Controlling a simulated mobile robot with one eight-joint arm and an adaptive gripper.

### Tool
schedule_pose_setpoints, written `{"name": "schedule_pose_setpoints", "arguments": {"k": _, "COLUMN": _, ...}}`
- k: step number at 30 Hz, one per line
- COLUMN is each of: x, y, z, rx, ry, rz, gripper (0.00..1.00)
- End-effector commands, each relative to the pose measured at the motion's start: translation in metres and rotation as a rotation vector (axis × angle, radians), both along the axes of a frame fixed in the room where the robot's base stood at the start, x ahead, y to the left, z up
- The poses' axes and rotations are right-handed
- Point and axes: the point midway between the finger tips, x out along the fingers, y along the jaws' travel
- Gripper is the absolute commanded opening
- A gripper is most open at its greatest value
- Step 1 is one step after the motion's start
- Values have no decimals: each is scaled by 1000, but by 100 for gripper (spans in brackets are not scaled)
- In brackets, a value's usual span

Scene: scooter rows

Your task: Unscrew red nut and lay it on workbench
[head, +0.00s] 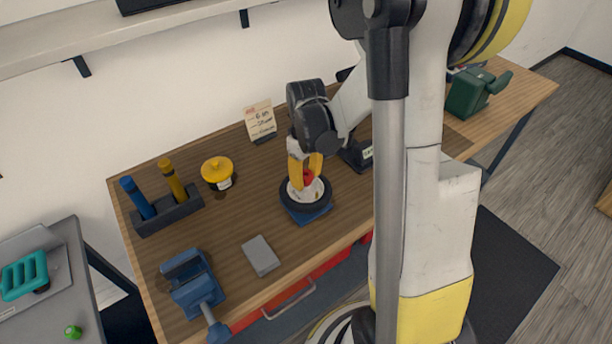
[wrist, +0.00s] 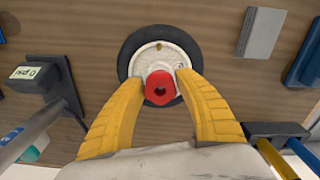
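The red nut (head: 308,179) sits at the centre of a small black-tyred wheel (head: 291,203) with a pale hub, which lies flat on a blue stand (head: 312,217) on the wooden workbench (head: 225,226). In the wrist view the red nut (wrist: 160,88) shows a dark hole in its middle, on the hub of the wheel (wrist: 131,55). My gripper (head: 306,177) points down over the wheel. Its yellow fingers straddle the nut, also in the wrist view (wrist: 161,79), with narrow gaps of hub showing beside it. It looks open and holds nothing.
A grey block (head: 261,256) and a blue vise (head: 194,285) stand toward the front left. A black gauge (head: 357,155) stands right of the wheel. Bare bench lies left of the wheel.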

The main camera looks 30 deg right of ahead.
Motion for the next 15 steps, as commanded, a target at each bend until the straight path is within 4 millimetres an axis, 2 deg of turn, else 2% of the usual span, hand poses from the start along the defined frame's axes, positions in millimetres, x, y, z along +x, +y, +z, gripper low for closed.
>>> {"name": "schedule_pose_setpoints", "arguments": {"k": 1, "x": 0, "y": 0, "z": 0, "rx": 0, "ry": 0, "rz": 0, "gripper": 21}}
{"name": "schedule_pose_setpoints", "arguments": {"k": 3, "x": 0, "y": 0, "z": 0, "rx": 0, "ry": 0, "rz": 0, "gripper": 6}}
{"name": "schedule_pose_setpoints", "arguments": {"k": 10, "x": 0, "y": 0, "z": 0, "rx": 0, "ry": 0, "rz": 41, "gripper": 6}}
{"name": "schedule_pose_setpoints", "arguments": {"k": 14, "x": 0, "y": 0, "z": -2, "rx": 0, "ry": 0, "rz": 250, "gripper": 6}}
{"name": "schedule_pose_setpoints", "arguments": {"k": 15, "x": 0, "y": 0, "z": -1, "rx": 0, "ry": 0, "rz": 258, "gripper": 44}}
